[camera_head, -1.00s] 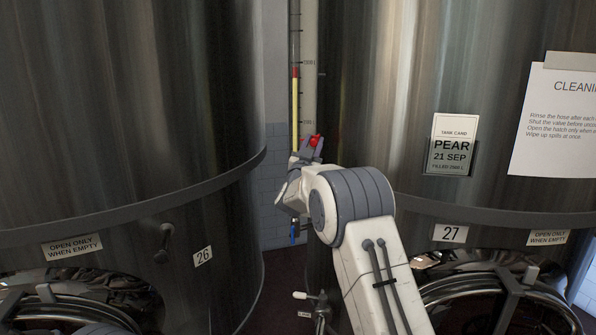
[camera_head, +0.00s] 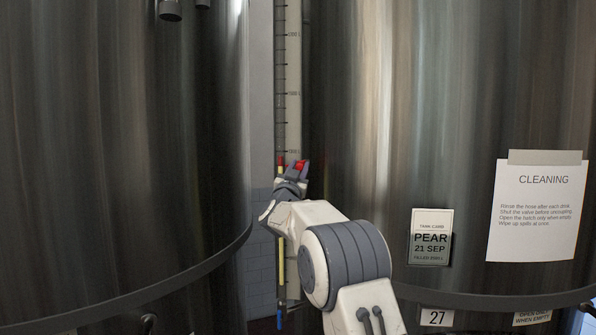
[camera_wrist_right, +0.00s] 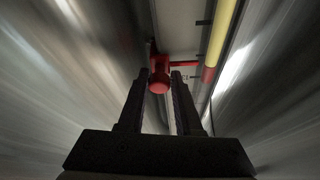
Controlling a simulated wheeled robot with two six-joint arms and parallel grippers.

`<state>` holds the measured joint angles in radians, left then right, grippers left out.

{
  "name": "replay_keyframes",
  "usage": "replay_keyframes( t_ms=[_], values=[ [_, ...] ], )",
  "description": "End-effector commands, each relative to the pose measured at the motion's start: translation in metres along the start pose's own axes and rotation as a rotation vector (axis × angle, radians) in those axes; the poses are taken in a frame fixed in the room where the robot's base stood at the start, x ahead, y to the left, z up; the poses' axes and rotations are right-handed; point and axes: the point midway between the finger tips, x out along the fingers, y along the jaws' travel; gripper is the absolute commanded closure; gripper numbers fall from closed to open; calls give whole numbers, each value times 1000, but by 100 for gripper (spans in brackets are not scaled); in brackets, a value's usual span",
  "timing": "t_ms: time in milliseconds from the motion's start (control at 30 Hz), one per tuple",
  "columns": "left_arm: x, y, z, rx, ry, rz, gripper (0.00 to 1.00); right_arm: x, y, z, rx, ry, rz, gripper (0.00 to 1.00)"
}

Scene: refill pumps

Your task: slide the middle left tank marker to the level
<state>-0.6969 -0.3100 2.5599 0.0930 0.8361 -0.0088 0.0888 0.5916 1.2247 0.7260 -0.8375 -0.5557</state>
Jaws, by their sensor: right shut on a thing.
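The level gauge (camera_head: 293,100), a pale scale with dark tick marks, stands upright between the two steel tanks. Its thin tube holds a yellow column (camera_head: 281,262) topped by a red band (camera_head: 281,160); the band also shows in the wrist view (camera_wrist_right: 208,75). The red marker (camera_head: 299,165) sits at the scale's right side, close to the height of the red band in the head view. My right gripper (camera_head: 294,171) is shut on the marker's round red knob (camera_wrist_right: 160,82), between its dark fingers in the wrist view. My left gripper is out of view.
Tank 26 (camera_head: 120,150) curves close on the left and tank 27 (camera_head: 380,100) on the right, leaving a narrow gap. A PEAR card (camera_head: 431,237) and a cleaning sheet (camera_head: 537,210) are on tank 27. A blue valve handle (camera_head: 280,322) is below the gauge.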

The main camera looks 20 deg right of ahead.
Motion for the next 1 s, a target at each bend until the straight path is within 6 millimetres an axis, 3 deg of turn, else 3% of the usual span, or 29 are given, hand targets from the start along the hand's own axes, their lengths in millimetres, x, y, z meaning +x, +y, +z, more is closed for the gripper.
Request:
replay_keyframes(
  t_ms=[200, 233, 267, 300, 667, 1000],
  values=[
    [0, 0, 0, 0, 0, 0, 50, 1, 3, 0, 0, 1, 8, 100],
    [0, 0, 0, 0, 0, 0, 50, 1, 3, 0, 0, 1, 8, 55],
    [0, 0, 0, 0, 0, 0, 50, 1, 3, 0, 0, 1, 8, 44],
    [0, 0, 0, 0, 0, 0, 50, 1, 3, 0, 0, 1, 7, 39],
    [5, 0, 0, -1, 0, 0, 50, -5, 0, 2, 1, 0, 0, 39],
    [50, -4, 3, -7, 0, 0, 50, -63, 1, 6, 1, 0, -1, 39]
  ],
)
